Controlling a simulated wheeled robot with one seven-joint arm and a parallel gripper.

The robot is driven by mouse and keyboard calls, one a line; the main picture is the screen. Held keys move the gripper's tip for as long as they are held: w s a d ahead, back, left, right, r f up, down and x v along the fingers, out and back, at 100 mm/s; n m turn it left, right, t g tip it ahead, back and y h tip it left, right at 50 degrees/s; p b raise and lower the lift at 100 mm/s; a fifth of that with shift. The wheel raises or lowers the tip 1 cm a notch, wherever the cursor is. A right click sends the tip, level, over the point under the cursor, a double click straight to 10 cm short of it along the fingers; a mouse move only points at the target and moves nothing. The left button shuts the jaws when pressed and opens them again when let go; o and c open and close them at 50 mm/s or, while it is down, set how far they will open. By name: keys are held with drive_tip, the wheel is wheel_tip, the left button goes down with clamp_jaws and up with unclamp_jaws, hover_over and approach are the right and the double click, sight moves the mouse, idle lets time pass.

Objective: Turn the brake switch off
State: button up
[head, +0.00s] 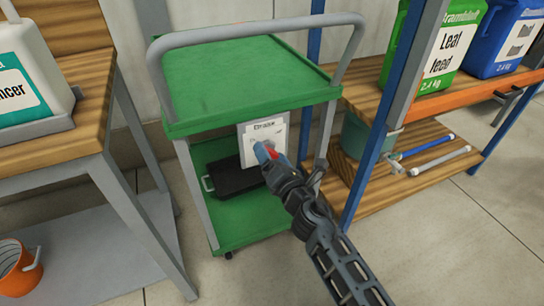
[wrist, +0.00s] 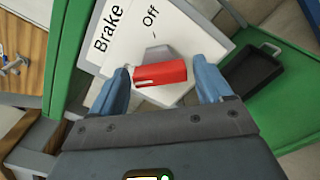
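The brake switch is a red handle (wrist: 160,75) on a grey base, on a white panel (wrist: 118,62) lettered "Brake" and "Off". In the wrist view the handle lies crosswise, with "Off" above it. In the head view the white panel (head: 250,132) hangs at the front right of a green cart, and my gripper largely hides the handle. My gripper (wrist: 164,70) has its two blue fingers apart, one at each end of the red handle, with narrow gaps visible. It also reaches the panel in the head view (head: 266,153).
The green cart (head: 235,80) has a grey push rail (head: 255,30) and a black tray (head: 235,180) on its lower shelf. A blue-posted rack stands close on the right. A wooden bench with a white jug (head: 25,75) is at left.

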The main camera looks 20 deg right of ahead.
drive_tip(key=c, duration=0.9)
drive_tip(key=shift+o, duration=0.2)
drive_tip(key=shift+m, duration=0.3)
drive_tip(key=shift+f+m, duration=0.1)
drive_tip(key=shift+m, duration=8.6)
drive_tip(key=o, duration=1.1)
drive_tip(key=shift+c, duration=0.2)
